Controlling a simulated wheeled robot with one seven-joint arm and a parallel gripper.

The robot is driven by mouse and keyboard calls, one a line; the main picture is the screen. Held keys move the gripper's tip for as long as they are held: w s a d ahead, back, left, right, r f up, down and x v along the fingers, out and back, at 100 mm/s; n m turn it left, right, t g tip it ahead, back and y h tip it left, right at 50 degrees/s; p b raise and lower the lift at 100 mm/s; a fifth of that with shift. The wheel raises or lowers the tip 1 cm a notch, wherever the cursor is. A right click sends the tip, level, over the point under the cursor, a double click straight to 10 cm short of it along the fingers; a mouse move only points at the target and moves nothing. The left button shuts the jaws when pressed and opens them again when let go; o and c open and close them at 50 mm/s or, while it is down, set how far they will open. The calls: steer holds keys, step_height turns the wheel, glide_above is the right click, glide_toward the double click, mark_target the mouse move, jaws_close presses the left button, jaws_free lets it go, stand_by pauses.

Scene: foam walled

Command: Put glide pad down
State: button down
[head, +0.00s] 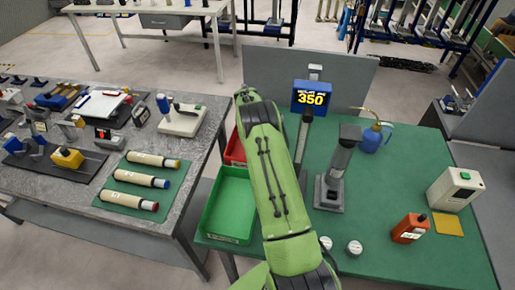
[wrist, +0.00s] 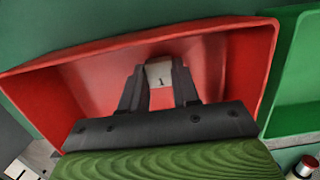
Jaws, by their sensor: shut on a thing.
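In the wrist view my gripper (wrist: 160,88) is shut on a small pale glide pad (wrist: 160,74) marked "1". The pad sits between the two dark fingertips. Both are over the inside of a red bin (wrist: 262,62); I cannot tell whether the pad touches the bin floor. In the head view the red bin (head: 236,150) shows partly, behind my green arm, on the green-topped table. My gripper and the pad are hidden there behind the arm.
A green bin (head: 208,222) stands next to the red one and also shows in the wrist view (wrist: 300,122). A grey press-like stand (head: 330,190), a blue display reading 350 (head: 313,97), a blue oil can (head: 372,140) and an orange bottle (head: 410,228) stand to the right.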

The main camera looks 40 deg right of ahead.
steer(key=shift+f, duration=0.65)
steer(key=c, duration=0.8)
jaws_free()
